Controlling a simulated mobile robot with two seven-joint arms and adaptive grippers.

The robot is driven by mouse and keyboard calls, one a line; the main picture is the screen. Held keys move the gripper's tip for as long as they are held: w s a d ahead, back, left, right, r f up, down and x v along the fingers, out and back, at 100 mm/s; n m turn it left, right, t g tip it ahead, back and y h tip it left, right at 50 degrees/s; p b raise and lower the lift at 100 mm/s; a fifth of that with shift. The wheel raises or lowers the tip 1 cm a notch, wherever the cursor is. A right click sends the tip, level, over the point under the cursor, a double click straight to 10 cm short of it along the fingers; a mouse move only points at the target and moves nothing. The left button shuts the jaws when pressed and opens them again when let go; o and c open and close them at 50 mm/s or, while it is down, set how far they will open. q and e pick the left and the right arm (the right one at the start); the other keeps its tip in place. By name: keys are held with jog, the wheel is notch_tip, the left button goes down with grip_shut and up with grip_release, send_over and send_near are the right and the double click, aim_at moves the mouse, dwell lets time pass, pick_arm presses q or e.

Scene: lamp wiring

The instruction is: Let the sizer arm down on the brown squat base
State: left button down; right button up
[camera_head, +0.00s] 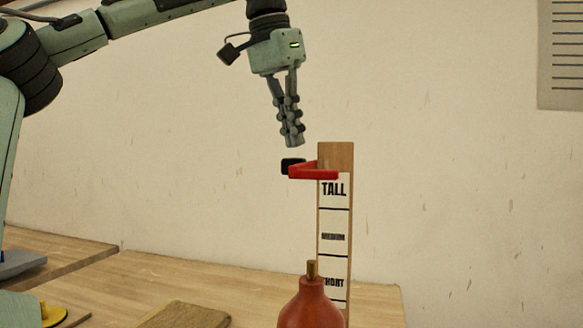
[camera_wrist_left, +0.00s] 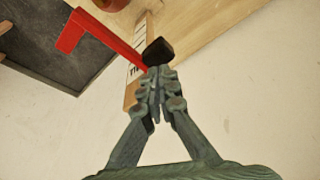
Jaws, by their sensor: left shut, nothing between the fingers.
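The sizer is an upright wooden post (camera_head: 335,156) with a white scale marked TALL, MEDIUM and SHORT. Its red arm (camera_head: 313,173) sits level with the TALL mark, with a black knob (camera_head: 292,166) at its left end. The brown squat base (camera_head: 310,308), with a short brass-coloured stem on top, stands below the arm, partly hiding the lower scale. My left gripper (camera_head: 293,142) is shut and empty, pointing down just above the knob. In the left wrist view the knob (camera_wrist_left: 158,51) and red arm (camera_wrist_left: 106,40) lie just beyond the fingertips (camera_wrist_left: 157,86). My right gripper is not in view.
The wooden table (camera_head: 225,282) runs along a pale wall, where a lined sheet (camera_head: 562,55) hangs at upper right. A flat wooden piece (camera_head: 185,315) lies at the front, left of the base. A yellow object (camera_head: 53,315) shows at lower left.

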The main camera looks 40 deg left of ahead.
pick_arm(q)
jog(key=shift+f, duration=0.1)
jog(key=shift+f+b, duration=0.95)
jog(key=shift+f, duration=1.75)
notch_tip(320, 180, down, 7)
jog(key=b, duration=0.2)
jog(key=shift+f, duration=0.15)
dwell(0.6)
notch_tip(320, 180, up, 5)
jog(key=p, duration=0.5)
jog(key=shift+r, duration=5.45)
